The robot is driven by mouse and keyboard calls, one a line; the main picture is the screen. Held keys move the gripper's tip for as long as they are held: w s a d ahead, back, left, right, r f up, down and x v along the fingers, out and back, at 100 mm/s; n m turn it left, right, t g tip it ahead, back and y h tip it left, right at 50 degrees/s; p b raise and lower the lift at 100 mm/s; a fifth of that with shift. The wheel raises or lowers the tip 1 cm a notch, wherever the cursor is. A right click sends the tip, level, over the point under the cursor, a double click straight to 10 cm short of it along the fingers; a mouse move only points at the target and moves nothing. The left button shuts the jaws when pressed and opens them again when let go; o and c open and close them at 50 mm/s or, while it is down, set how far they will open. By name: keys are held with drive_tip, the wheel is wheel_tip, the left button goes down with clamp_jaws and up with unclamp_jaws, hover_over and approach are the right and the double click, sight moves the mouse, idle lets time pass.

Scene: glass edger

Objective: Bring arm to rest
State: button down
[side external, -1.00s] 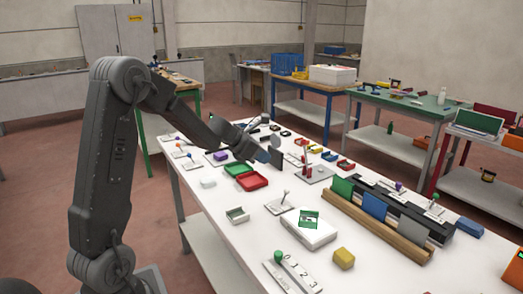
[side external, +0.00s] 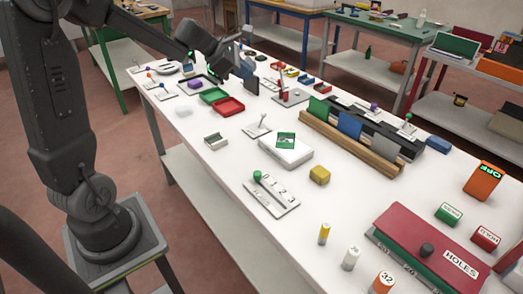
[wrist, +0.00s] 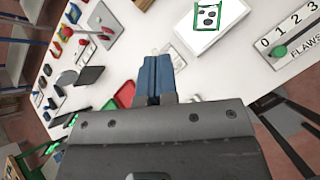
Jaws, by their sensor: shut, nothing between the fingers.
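My gripper (wrist: 157,72) shows in the wrist view with its two blue fingers together and nothing between them. In the side external view my gripper (side external: 243,68) is above the far part of the white worktable (side external: 215,185), near an upright dark panel (side external: 251,86) and beyond the red tray (side external: 229,107). Its fingertips are small and hard to make out there. The wrist view looks down past the fingers at the tabletop, with the red tray (wrist: 126,94) partly hidden behind the gripper.
A green tray (side external: 213,96), a white box with a green-framed top (side external: 285,152) and a numbered slider board (side external: 272,194) lie along the table. A wooden rack (side external: 350,146) holds coloured panels. A red HOLES box (side external: 430,245) is nearest.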

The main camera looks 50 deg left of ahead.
drive_tip(key=s+d+r+m+g, duration=0.25)
drive_tip(key=s+d+m, duration=0.35)
drive_tip(key=d+m, duration=0.4)
drive_tip(key=s+d+m+y, duration=0.1)
drive_tip(key=s+d+m, duration=0.2)
drive_tip(key=s+m, duration=0.6)
drive_tip(key=s+d+f+m+g+y, duration=0.1)
drive_tip(key=s+d+m, duration=0.3)
drive_tip(key=s+m, duration=0.5)
drive_tip(key=shift+d+f+y, duration=0.15)
drive_tip(key=shift+y, duration=0.35)
